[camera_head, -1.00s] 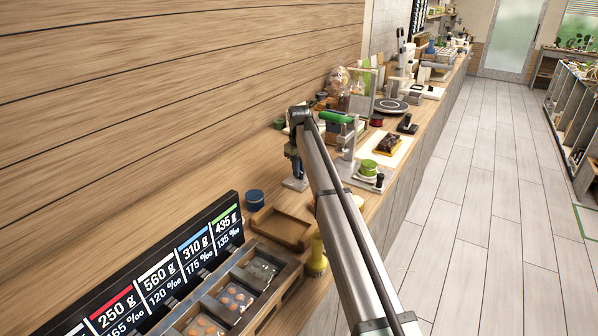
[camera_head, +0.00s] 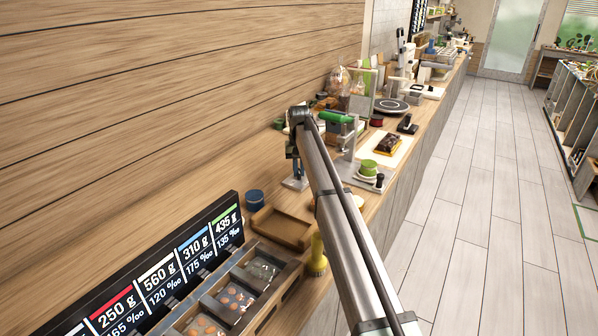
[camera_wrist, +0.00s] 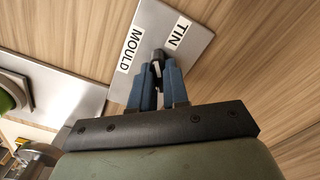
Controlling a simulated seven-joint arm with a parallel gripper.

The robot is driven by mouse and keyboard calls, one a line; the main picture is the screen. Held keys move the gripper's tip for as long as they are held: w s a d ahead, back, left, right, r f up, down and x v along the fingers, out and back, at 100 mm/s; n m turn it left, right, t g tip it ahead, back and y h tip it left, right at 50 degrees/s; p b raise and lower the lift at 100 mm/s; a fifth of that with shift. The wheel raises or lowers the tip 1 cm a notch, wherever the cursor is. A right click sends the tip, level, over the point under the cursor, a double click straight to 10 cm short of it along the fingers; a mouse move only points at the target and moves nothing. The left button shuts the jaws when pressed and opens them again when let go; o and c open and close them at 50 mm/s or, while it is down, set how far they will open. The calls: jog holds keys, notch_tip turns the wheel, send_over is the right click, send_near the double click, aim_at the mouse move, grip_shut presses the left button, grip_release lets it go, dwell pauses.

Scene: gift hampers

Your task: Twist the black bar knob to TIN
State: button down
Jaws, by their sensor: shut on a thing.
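In the wrist view the black bar knob (camera_wrist: 157,72) sits at the lower part of the plate, mostly hidden between the blue fingers. My gripper (camera_wrist: 158,72) is shut on the knob. The visible end of the bar lies between the two labels; I cannot tell its exact setting. In the head view my gripper (camera_head: 294,168) reaches down to the plate (camera_head: 295,184) on the wooden counter, and the knob is hidden there.
A brown tray (camera_head: 281,228) and a blue round tin (camera_head: 255,200) stand nearer on the counter. A green round item (camera_head: 368,168) and a metal stand are to the right of the plate. Wooden wall runs along the left.

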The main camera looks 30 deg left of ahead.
jog(key=shift+m, duration=1.7)
jog(key=shift+w+m, duration=0.1)
jog(key=shift+m, duration=0.9)
jog(key=shift+m, duration=1)
jog(key=c, duration=1.1)
grip_release()
